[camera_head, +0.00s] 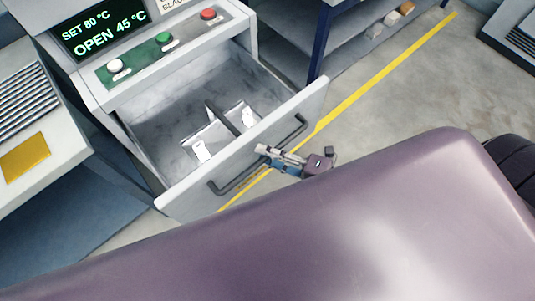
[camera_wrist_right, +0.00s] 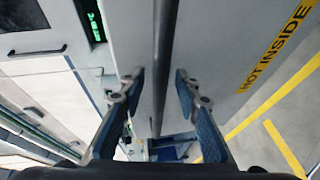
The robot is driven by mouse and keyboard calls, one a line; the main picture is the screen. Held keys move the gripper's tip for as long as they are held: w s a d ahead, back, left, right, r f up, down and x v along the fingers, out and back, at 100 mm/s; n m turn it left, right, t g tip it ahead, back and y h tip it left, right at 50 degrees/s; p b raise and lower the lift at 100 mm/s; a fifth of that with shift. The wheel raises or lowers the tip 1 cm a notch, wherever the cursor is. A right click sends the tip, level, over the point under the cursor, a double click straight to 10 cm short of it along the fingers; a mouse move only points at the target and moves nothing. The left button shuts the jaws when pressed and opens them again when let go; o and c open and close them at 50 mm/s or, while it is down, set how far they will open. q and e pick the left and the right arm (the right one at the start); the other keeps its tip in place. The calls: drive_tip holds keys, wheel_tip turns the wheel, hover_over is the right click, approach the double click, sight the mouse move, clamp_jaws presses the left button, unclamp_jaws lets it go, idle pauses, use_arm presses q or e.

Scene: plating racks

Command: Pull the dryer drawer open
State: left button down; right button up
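The dryer drawer (camera_head: 300,104) is pulled out of the dryer cabinet, and its grey inside shows from above in the head view. A dark bar handle (camera_head: 232,184) runs along its front face. My right gripper (camera_head: 264,152) is at the middle of this handle. In the right wrist view, the handle bar (camera_wrist_right: 163,60) passes between the two fingers of my right gripper (camera_wrist_right: 158,78). The fingers are apart, with a visible gap on each side of the bar. My left gripper is not in view.
Metal parts with white tags (camera_head: 200,150) lie in the drawer. The dryer's display (camera_head: 98,32) reads "SET 80 °C" and "OPEN 45 °C". A bench (camera_head: 50,165) stands at left and a blue-legged shelf (camera_head: 320,42) behind.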

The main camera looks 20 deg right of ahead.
drive_tip(key=v, duration=1.2)
idle(0.4)
drive_tip(key=s+d+f+m+g+h, duration=0.1)
drive_tip(key=d+f+m+h, duration=0.2)
drive_tip(key=f+m, duration=0.35)
drive_tip(key=d+f+m+h, duration=0.3)
drive_tip(key=d+f, duration=0.1)
drive_tip(key=f, duration=0.6)
drive_tip(key=s+d+f+m+g+h, duration=0.1)
drive_tip(key=d+f+m+h, duration=0.25)
drive_tip(key=f, duration=0.55)
drive_tip(key=s+a+f+m+g, duration=0.4)
drive_tip(key=s+f+m, duration=0.1)
drive_tip(key=s+f, duration=0.3)
drive_tip(key=s+a+f+m+g+h, duration=0.1)
drive_tip(key=s+a+f+m+g, duration=0.3)
drive_tip(key=s+f, duration=0.5)
drive_tip(key=shift+s+a+f+m+g, duration=0.25)
drive_tip(key=shift+s+m+g, duration=0.25)
drive_tip(key=shift+s, duration=0.65)
